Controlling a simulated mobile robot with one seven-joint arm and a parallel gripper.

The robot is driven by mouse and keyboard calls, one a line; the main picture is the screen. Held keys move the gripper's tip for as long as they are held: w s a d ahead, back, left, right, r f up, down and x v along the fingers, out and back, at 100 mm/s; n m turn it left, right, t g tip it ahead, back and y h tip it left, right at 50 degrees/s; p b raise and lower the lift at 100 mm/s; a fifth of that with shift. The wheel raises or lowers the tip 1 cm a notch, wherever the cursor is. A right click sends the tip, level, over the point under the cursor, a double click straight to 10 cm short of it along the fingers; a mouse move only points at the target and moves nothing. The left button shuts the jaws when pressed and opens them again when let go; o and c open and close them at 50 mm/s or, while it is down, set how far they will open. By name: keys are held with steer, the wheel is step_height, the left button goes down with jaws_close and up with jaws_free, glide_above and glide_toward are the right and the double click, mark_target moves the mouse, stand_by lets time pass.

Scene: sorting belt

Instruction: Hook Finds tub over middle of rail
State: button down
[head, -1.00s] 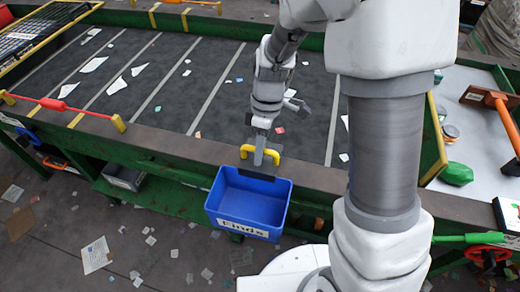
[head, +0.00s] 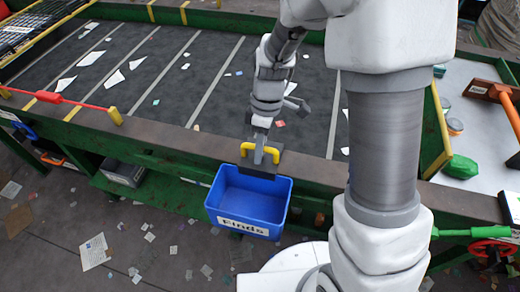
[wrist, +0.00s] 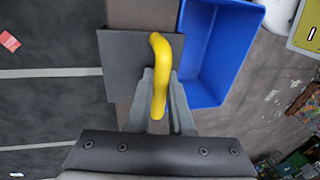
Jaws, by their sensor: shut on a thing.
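The blue Finds tub (head: 248,205) hangs on the near side of the brown rail (head: 190,152), upright, its white label facing out. A yellow handle (head: 247,149) stands above its dark hook plate (head: 277,158). My gripper (head: 260,152) is shut on this handle from the belt side. In the wrist view the grey fingers (wrist: 163,100) close around the yellow handle (wrist: 160,70). The dark plate (wrist: 113,65) lies across the rail (wrist: 142,12), with the empty tub (wrist: 218,60) on its right. I cannot tell whether the hook rests on the rail.
The dark belt (head: 180,90) behind the rail carries scattered white scraps. A grey bin (head: 124,172) sits below the rail on the left. A green lump (head: 460,167) lies on the right-hand table.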

steer(key=shift+c, duration=1)
jaws_free()
steer(key=shift+o, duration=0.2)
steer(key=shift+r, duration=0.1)
steer(key=shift+o, duration=0.6)
steer(key=shift+w+r, duration=0.1)
steer(key=shift+s+p+v, duration=0.25)
steer(key=shift+p+v, duration=0.65)
steer(key=shift+v, duration=0.25)
steer(key=shift+s+a+r, duration=0.1)
steer(key=shift+a+r, duration=0.05)
steer(key=shift+r, duration=0.15)
